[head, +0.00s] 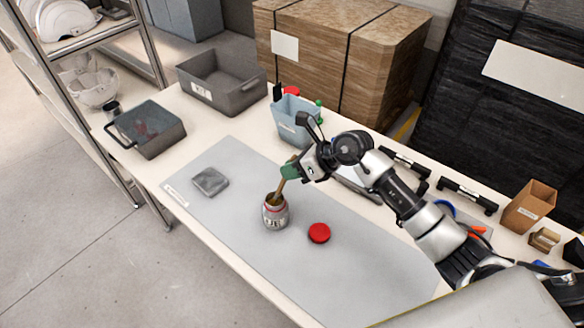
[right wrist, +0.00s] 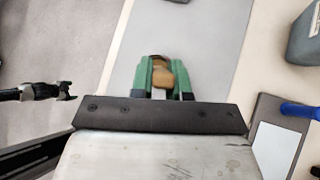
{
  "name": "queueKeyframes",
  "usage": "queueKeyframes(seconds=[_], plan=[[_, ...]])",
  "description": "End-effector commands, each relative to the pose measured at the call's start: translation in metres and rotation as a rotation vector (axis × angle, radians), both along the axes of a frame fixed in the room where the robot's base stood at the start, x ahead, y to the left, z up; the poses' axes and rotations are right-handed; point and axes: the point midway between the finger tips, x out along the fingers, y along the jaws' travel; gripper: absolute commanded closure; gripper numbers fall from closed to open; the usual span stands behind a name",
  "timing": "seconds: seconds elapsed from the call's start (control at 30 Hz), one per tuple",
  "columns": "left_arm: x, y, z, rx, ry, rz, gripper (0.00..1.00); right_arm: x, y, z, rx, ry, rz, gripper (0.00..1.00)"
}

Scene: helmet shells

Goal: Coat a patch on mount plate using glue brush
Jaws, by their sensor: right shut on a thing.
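The mount plate (head: 210,181) is a grey square lying flat on the left part of the grey mat. My right gripper (head: 290,171), with green fingers, is shut on the glue brush (head: 280,187). The brush's wooden handle also shows between the fingers in the right wrist view (right wrist: 162,77). The brush slants down into the open glue jar (head: 275,212), and its bristles are hidden there. The gripper is above the jar, right of the plate. A dark arm end, apparently my left gripper (right wrist: 66,91), shows at the left of the right wrist view; its jaws are unclear.
A red lid (head: 319,232) lies on the mat (head: 350,275) right of the jar. A blue bin (head: 293,128) stands behind. Grey bins (head: 147,145) (head: 222,95) stand at the far left and back. The mat is clear between plate and jar.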

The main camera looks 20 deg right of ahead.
Motion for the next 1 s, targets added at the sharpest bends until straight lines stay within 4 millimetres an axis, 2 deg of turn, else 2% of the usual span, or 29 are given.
queueKeyframes(seconds=[0.47, 1.0], plan=[[0.0, 0.0, 0.003, 0.0, 0.0, 0.0, 0.16, -0.001, 0.0, 0.001, -0.005, 0.008, 0.002, 1.0], [0.0, 0.0, 0.034, 0.0, 0.0, 0.0, 0.16, 0.0, 0.0, 0.046, -0.003, 0.002, 0.0, 1.0]])
